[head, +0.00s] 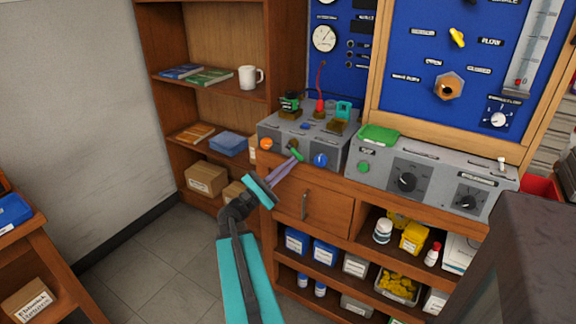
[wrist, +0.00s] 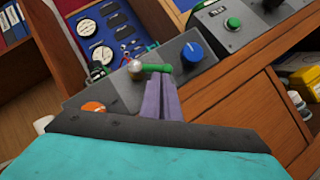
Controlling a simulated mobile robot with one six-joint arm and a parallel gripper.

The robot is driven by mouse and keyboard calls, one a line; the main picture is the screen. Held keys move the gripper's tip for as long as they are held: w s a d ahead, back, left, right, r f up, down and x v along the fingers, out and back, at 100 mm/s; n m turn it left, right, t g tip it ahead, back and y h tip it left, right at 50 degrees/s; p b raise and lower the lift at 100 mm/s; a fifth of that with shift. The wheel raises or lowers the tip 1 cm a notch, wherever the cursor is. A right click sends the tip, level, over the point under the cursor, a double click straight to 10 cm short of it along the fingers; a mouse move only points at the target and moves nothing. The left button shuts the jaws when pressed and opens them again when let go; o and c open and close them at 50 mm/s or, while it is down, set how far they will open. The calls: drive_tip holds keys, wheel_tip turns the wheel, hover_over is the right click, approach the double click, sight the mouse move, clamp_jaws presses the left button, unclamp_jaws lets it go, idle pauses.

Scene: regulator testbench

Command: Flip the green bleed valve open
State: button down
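The green bleed valve has a short green lever (head: 296,155) on a round metal knob, on the front face of a grey control box (head: 335,150). In the wrist view the green lever (wrist: 157,68) points right from the metal knob (wrist: 135,69), roughly level in that picture. My gripper (head: 297,160) reaches up to the lever with its purple fingers. In the wrist view the fingertips (wrist: 161,78) are side by side with no clear gap, right at the lever's underside. I cannot tell whether they touch it. Nothing shows between the fingers.
A blue knob (head: 320,160) is right of the lever and an orange button (head: 266,144) is left of it on the same face. Fittings with a red hose (head: 320,90) stand on the box top. A wooden drawer (head: 312,205) is below. A second grey panel (head: 430,178) stands to the right.

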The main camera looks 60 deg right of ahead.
drive_tip(key=f+b+v, duration=0.1)
drive_tip(key=v, duration=0.5)
drive_tip(key=d+f+b+v, duration=0.1)
drive_tip(key=b+v, duration=0.1)
drive_tip(key=v, duration=0.4)
drive_tip(key=shift+w+f, duration=0.25)
drive_tip(key=shift+w, duration=0.3)
